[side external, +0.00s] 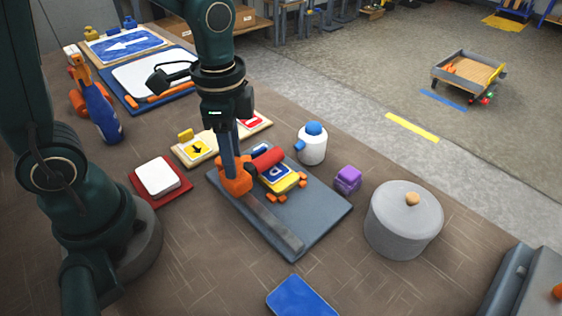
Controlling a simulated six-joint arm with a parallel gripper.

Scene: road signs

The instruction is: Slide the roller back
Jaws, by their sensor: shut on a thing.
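The roller has a red cylinder (267,159) joined to an orange block (235,180) at the left side of a dark grey board (322,212). A grey strip (275,225) runs along the board's near-left edge, and the orange block stands at its far end. My gripper (231,162) points down and is shut on the roller at the orange block; its fingertips are partly hidden.
A red pad with a white block (158,180) lies left. The strip's near part is clear.

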